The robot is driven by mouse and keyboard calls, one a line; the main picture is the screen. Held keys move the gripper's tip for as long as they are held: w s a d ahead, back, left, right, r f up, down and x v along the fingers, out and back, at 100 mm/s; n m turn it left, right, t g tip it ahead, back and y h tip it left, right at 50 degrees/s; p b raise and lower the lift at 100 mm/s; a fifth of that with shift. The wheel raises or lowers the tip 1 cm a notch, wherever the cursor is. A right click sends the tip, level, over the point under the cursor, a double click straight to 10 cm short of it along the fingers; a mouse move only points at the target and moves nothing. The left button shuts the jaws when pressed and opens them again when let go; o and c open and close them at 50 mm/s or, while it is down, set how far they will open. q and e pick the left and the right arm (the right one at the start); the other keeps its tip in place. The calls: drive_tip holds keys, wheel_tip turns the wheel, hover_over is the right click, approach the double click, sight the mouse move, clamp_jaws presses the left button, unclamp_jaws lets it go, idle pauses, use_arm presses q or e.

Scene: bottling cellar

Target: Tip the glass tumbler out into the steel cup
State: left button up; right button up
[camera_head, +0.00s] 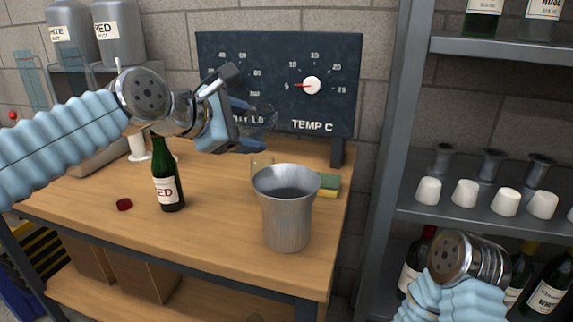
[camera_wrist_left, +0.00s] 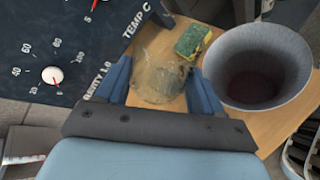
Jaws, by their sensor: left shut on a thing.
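My left gripper (camera_head: 256,122) is shut on the clear glass tumbler (camera_head: 264,114), held in the air above the bench, behind and a little left of the steel cup. In the left wrist view the tumbler (camera_wrist_left: 158,72) sits between the two blue fingers (camera_wrist_left: 160,88). It looks tilted; its contents are hard to make out. The steel cup (camera_head: 287,215) stands upright on the bench, its wide mouth open. In the left wrist view the steel cup (camera_wrist_left: 262,65) is right of the gripper, apart from the tumbler, with a dark reddish bottom. My right gripper is out of view.
A red-labelled bottle (camera_head: 167,178) and a dark red cap (camera_head: 124,204) are on the wooden bench (camera_head: 220,222). A dial panel (camera_head: 280,65) stands behind. Shelves (camera_head: 480,215) hold white cups.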

use_arm(q)
drive_tip(key=w+a+f+n+g+h, duration=0.1)
drive_tip(key=w+f+n, duration=0.1)
drive_tip(key=n, duration=0.1)
drive_tip(key=shift+a+f+g+h, duration=0.35)
drive_tip(key=shift+g+h, duration=0.05)
wheel_tip(320, 180, down, 7)
drive_tip(key=w+a+n+g+h+b, duration=0.1)
drive_tip(key=n+h, duration=0.1)
drive_tip(key=shift+w+f+n+g+b, duration=0.15)
drive_tip(key=shift+f+n+g+b, duration=0.05)
drive_tip(key=shift+n+g+b, duration=0.15)
drive_tip(key=shift+a, duration=0.1)
